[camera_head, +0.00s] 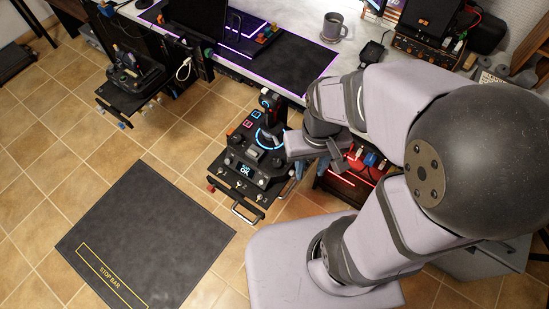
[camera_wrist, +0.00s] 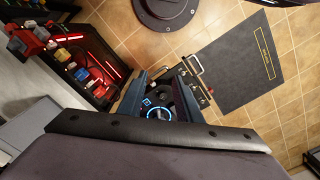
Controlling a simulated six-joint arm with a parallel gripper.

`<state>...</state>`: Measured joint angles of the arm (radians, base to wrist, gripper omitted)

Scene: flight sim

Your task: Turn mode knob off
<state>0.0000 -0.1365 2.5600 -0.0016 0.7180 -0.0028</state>
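The black control panel (camera_head: 240,158) stands below the desk edge, with a lit display reading "OK" and several small knobs and switches. A dark knob with a glowing blue ring (camera_head: 268,139) is on its upper right; no label on it is readable, so I cannot confirm it is the mode knob. In the wrist view the blue ring (camera_wrist: 160,114) shows between the fingers of my gripper (camera_wrist: 162,84), partly covered by my wrist. The fingers look apart, with nothing held between them. In the head view my wrist hangs just right of the panel, and the fingertips are hard to make out.
A joystick (camera_head: 267,101) rises behind the panel. A red-lit rack (camera_head: 345,178) with coloured plugs stands to the right. The desk (camera_head: 345,62) with a mug (camera_head: 333,27) is above. A second panel (camera_head: 133,80) is at the left. The floor mat (camera_head: 145,235) is clear.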

